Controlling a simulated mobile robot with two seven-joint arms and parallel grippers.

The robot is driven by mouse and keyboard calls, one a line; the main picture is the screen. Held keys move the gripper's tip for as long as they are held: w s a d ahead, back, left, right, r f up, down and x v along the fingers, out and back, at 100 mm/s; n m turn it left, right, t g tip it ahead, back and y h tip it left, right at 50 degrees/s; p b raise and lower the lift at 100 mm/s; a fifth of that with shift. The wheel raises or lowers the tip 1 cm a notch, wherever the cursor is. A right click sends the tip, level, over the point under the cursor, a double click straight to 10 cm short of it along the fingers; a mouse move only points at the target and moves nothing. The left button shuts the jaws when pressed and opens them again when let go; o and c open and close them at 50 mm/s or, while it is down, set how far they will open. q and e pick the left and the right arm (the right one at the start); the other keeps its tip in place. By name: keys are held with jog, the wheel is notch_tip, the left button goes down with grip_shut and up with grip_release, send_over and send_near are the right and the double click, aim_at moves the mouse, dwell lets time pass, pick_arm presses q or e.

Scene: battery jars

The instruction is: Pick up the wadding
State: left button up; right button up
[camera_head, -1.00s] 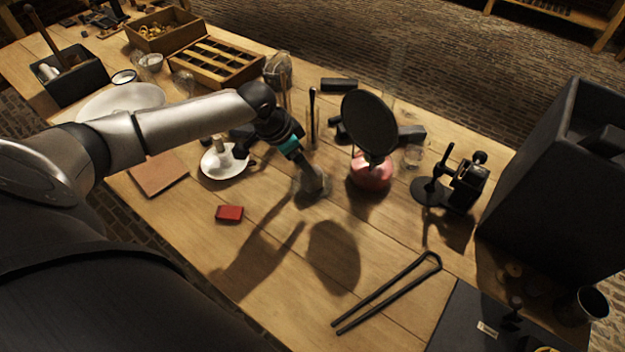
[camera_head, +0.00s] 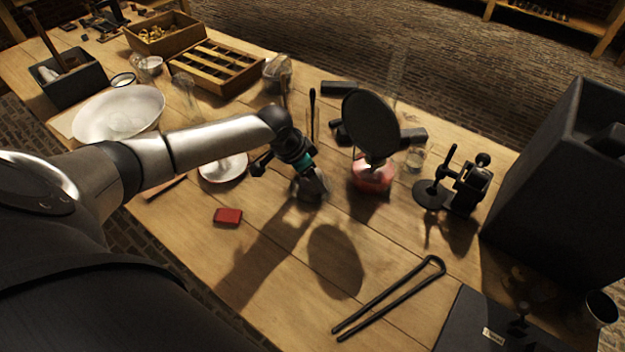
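My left arm reaches in from the left over the table. Its gripper (camera_head: 311,188) points down at a dark, glassy round dish or jar on the wood. The fingertips are small and dark against it, so I cannot tell whether they are open, shut or touching anything. I cannot clearly pick out the wadding. A pale, rounded lump (camera_head: 120,122) shows in the large white bowl (camera_head: 88,112), but I cannot tell what it is. A white saucer (camera_head: 222,178) is partly hidden behind my arm. My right gripper is not in view.
A lamp with a pink base (camera_head: 373,177) and round black disc (camera_head: 371,124) stands just right of the gripper. A red block (camera_head: 228,216) and black tongs (camera_head: 392,297) lie nearer. A black stand (camera_head: 467,187) and large dark box (camera_head: 555,185) are at right.

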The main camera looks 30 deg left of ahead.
pick_arm(q)
grip_shut()
dwell(0.3)
notch_tip(320, 180, up, 20)
jog(key=p, duration=0.4)
